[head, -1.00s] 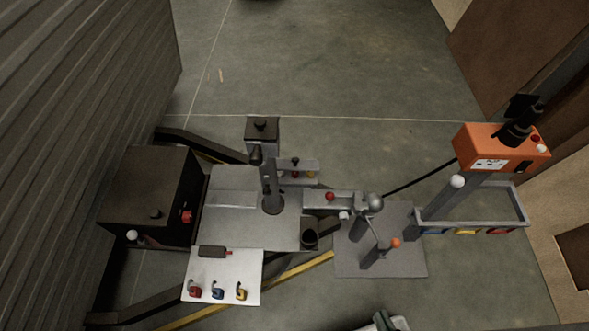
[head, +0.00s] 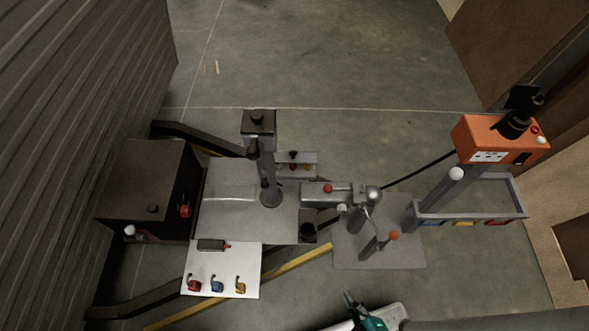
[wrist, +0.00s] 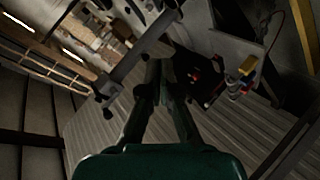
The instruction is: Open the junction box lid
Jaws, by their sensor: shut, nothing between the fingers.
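No part is labelled as the junction box, so I cannot tell for sure which it is. A large dark box (head: 148,185) at the left has a closed top, a small black knob and a red knob on its right side. A smaller dark box (head: 259,122) with a black knob on top stands at the back centre. My gripper (head: 352,298) is at the bottom edge of the head view, green and dark, apart from all these parts. In the wrist view my gripper (wrist: 166,88) has its dark fingers together, with nothing held.
A white panel (head: 222,257) carries red, blue and yellow hooked parts. A grey plate (head: 378,255) bears a lever with an orange ball. An orange box (head: 492,142) stands on a post by a tray (head: 522,196) at the right. Ribbed wall (head: 80,90) closes the left.

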